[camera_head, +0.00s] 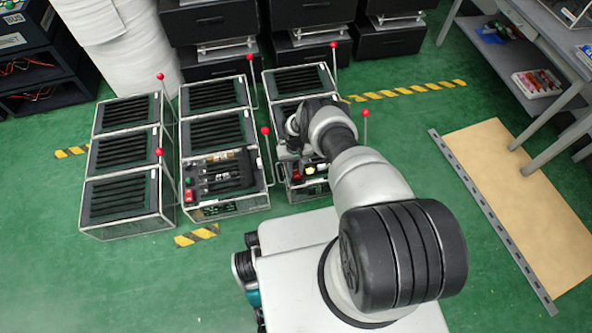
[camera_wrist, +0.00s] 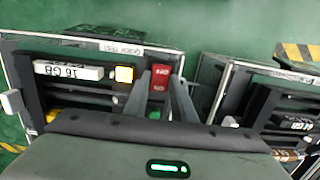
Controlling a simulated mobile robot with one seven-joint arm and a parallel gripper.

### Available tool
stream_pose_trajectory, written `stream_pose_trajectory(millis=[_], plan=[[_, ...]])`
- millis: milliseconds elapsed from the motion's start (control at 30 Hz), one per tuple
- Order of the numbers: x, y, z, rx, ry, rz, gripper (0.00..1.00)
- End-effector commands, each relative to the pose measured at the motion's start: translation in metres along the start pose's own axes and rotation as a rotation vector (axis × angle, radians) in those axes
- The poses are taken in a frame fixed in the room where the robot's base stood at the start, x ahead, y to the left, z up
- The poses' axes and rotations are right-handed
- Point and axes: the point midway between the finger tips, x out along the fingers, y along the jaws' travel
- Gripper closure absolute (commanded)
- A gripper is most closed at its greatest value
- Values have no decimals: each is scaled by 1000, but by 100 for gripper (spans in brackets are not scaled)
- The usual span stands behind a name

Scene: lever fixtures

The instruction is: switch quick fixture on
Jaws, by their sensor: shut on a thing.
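The right front fixture (camera_head: 306,190) stands on the floor in the head view, partly hidden under my arm. In the wrist view it fills the left side, with a white "16 GB" module, a yellow block (camera_wrist: 124,75) and a label on its far edge. Its red rocker switch (camera_wrist: 160,78) sits near that edge, with a green part (camera_wrist: 154,114) on its near side. My gripper (camera_wrist: 161,80) has its two grey fingers on either side of the red switch, shut on it. Exact finger contact is hard to see. The fingers are hidden in the head view.
A second open fixture (camera_head: 222,176) with a red switch stands to the left in the head view. Other slatted fixtures with red-knobbed levers stand around it. A neighbouring unit (camera_wrist: 262,105) lies right of my gripper.

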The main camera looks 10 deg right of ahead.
Motion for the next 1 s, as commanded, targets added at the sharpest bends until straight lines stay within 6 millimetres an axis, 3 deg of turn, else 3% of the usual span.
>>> stream_pose_trajectory(millis=[600,633,733,1000], plan=[[1,0,0,-1,-32,0,99],[1,0,1,-1,-32,1,75],[1,0,0,-1,-32,1,58],[0,0,0,0,-30,1,58]])
